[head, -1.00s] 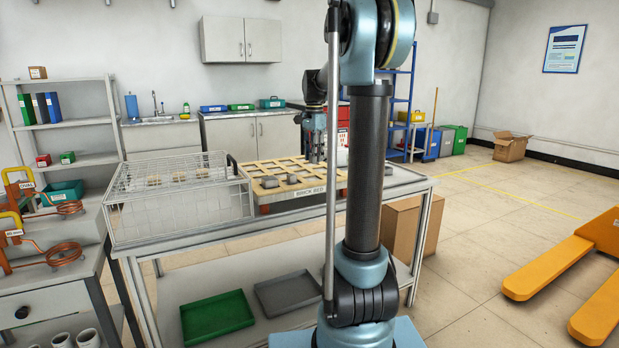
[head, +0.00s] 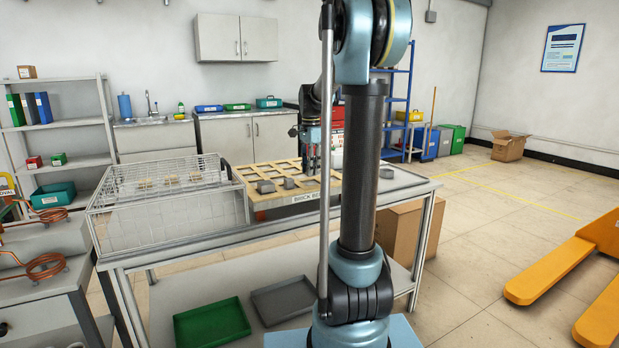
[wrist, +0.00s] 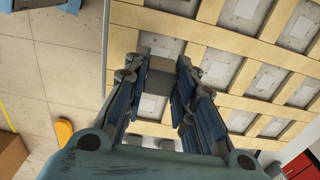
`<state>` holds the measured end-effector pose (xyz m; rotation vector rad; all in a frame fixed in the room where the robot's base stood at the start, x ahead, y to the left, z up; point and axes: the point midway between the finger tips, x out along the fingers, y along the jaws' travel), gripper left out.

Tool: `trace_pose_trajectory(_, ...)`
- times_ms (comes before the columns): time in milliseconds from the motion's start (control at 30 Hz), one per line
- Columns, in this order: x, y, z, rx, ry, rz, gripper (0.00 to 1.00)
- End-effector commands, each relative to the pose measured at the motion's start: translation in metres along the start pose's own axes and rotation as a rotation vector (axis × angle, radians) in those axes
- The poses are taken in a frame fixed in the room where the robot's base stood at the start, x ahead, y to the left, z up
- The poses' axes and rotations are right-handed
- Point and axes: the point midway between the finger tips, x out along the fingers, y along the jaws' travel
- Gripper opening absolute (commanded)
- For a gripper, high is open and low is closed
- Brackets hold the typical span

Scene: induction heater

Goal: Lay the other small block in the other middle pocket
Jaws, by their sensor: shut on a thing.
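The wooden grid of pockets, labelled as a brick bed (head: 262,206), lies on the metal table. My gripper (head: 311,172) points down over the bed, right of these blocks. In the wrist view, my gripper (wrist: 160,75) is shut on a small grey-brown block (wrist: 160,73), held between the two fingers over the bed's slats (wrist: 215,42). Pale pocket floors show between the slats. I cannot tell how high the block is. My arm column hides the bed's right end.
A wire cage (head: 165,210) with pale pieces inside stands left of the bed on the table (head: 225,242). A green tray (head: 212,321) and a grey tray (head: 287,299) lie on the shelf below. Copper coils (head: 38,268) stand at far left.

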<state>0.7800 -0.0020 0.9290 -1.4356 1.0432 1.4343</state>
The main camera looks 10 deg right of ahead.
Motion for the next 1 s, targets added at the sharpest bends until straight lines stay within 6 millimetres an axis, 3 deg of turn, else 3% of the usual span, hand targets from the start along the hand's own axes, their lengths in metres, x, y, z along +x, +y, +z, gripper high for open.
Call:
trace_pose_trajectory(233, 0.03, 0.0, 0.0, 0.0, 0.0, 0.0, 0.0)
trace_pose_trajectory(567, 0.033, 0.0, 0.0, 0.0, 0.0, 0.0, 0.0)
trace_pose_trajectory(600, 0.034, 0.0, 0.0, 0.0, 0.0, 0.0, 0.29)
trace_pose_trajectory(667, 0.034, 0.0, 0.0, 0.0, 0.0, 0.0, 0.43)
trace_pose_trajectory(1000, 0.033, 0.0, 0.0, 0.0, 0.0, 0.0, 0.45)
